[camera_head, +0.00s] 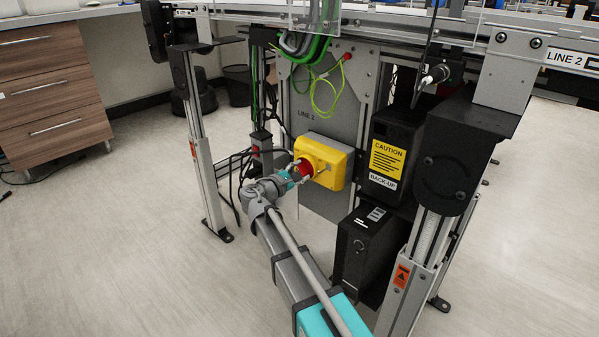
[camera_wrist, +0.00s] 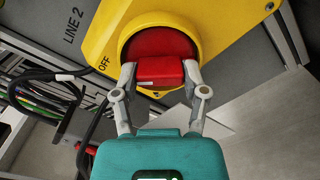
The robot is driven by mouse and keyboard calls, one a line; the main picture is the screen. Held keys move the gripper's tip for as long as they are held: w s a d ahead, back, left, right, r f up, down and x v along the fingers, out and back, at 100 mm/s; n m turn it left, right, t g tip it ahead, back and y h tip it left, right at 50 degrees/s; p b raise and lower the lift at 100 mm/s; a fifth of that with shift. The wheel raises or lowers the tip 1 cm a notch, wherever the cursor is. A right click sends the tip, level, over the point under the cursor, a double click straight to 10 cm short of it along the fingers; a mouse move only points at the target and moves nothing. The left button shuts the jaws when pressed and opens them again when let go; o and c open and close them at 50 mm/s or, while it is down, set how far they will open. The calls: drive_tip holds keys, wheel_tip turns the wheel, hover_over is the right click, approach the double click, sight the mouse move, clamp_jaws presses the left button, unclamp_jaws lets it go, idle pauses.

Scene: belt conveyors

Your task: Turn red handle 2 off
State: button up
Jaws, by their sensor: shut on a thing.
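The red handle (camera_wrist: 160,72) is a red rotary knob with a raised grip bar, set in a round yellow collar on a yellow switch box (camera_wrist: 103,38). In the wrist view my gripper (camera_wrist: 160,76) is shut on the grip bar, one finger on each side. The word OFF shows on the box left of the handle. In the head view the yellow switch box (camera_head: 338,165) is on a grey panel marked LINE 2 (camera_head: 310,113). There the red handle (camera_head: 305,168) is partly hidden by my gripper (camera_head: 296,172), which reaches it from the left.
A black box with a yellow caution label (camera_head: 388,158) hangs right of the switch box. A black case (camera_head: 358,250) stands below it. Metal conveyor legs (camera_head: 205,165) flank the panel. Loose cables (camera_head: 240,170) hang at left.

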drive_tip(key=shift+w+n, duration=0.1)
drive_tip(key=shift+n, duration=0.3)
drive_tip(key=o, duration=1.2)
drive_tip(key=shift+c, duration=0.2)
drive_tip(key=shift+s+a, duration=0.1)
drive_tip(key=shift+s, duration=0.1)
drive_tip(key=v, duration=1.1)
drive_tip(key=shift+s+a, duration=0.2)
drive_tip(key=shift+a, duration=0.05)
drive_tip(key=shift+s, duration=0.15)
